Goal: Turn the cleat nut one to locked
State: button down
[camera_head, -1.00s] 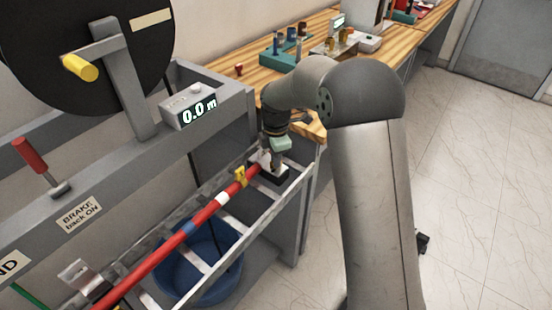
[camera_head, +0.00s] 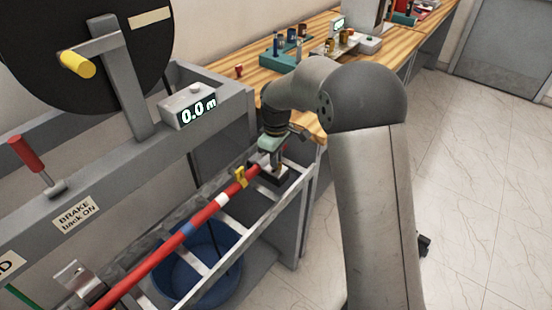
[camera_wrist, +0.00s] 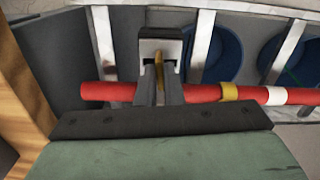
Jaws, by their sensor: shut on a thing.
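The cleat (camera_wrist: 160,42) is a pale grey block with a dark recess, at the end of the red cable (camera_wrist: 110,92) in the wrist view. A narrow brass-coloured piece, apparently the cleat nut (camera_wrist: 159,84), shows between my fingers. My gripper (camera_wrist: 160,72) is shut on it, with its fingers reaching across the cable to the cleat. In the head view my gripper (camera_head: 271,164) points down at the cleat at the far end of the frame. The fingers hide much of the nut, and I cannot read its lock position.
The cable lies along a metal ladder frame (camera_head: 262,212) with a yellow band (camera_head: 240,176) near the cleat. A blue tub (camera_head: 207,262) stands below. A wooden bench (camera_head: 312,62) with tools is behind. A reel stand (camera_head: 130,170) with a 0.0 m counter (camera_head: 190,108) is at left.

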jog(key=shift+r+m, duration=0.1)
jog(key=shift+m, duration=0.5)
jog(key=c, duration=1.6)
grip_release()
jog(key=shift+o, duration=0.2)
notch_tip(320, 180, up, 17)
jog(key=shift+r, duration=0.2)
jog(key=s+d+f+m, duration=0.3)
jog(key=s+d, duration=0.2)
jog(key=s, duration=0.5)
jog(key=s+d+f+m, duration=0.3)
jog(key=s+d+m, duration=0.1)
jog(key=s, duration=0.7)
jog(key=s+d+f+m, duration=0.3)
jog(key=s+d, duration=0.3)
jog(key=s, duration=0.4)
jog(key=shift+s+d+f+m+p, duration=0.2)
jog(key=shift+s+f+m+p, duration=0.1)
jog(key=shift+s+f, duration=0.1)
